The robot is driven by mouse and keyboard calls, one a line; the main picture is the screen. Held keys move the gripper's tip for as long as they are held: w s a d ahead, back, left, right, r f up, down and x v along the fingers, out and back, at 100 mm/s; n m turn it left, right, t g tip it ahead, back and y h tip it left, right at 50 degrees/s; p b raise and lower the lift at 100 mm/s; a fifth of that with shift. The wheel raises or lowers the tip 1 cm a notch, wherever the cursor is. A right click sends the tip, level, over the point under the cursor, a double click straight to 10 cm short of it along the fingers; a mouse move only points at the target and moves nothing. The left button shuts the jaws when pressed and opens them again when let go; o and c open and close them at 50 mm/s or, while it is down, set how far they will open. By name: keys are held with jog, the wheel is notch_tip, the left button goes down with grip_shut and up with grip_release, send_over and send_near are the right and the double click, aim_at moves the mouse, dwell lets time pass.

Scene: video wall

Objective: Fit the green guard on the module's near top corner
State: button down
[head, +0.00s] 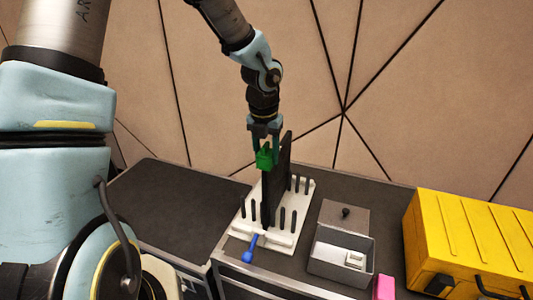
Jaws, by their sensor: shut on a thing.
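The green guard (264,159) is held between the fingers of my gripper (266,150), which is shut on it. The dark module (274,190) stands upright as a thin panel in a white base with black pegs (298,217). My gripper and the guard are at the module's upper left edge, close to its near top corner. I cannot tell whether the guard touches the module, and the gripper hides part of this area.
A blue-handled tool (249,252) lies at the white base's near edge. An open grey box (340,262) holds a small white piece (354,259). A yellow case (470,245) stands at right, and a pink block (385,287) is in front. The dark case top (175,205) at left is clear.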

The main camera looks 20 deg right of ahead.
aim_at(267, 143)
jog(key=shift+f, duration=0.1)
jog(key=shift+f+b, duration=0.85)
jog(key=shift+f, duration=0.95)
jog(key=shift+f, duration=0.45)
dwell(0.4)
grip_release()
dwell(0.4)
jog(key=shift+r, duration=0.1)
notch_tip(267, 143, up, 3)
jog(key=p, duration=0.3)
jog(key=shift+r, duration=2.4)
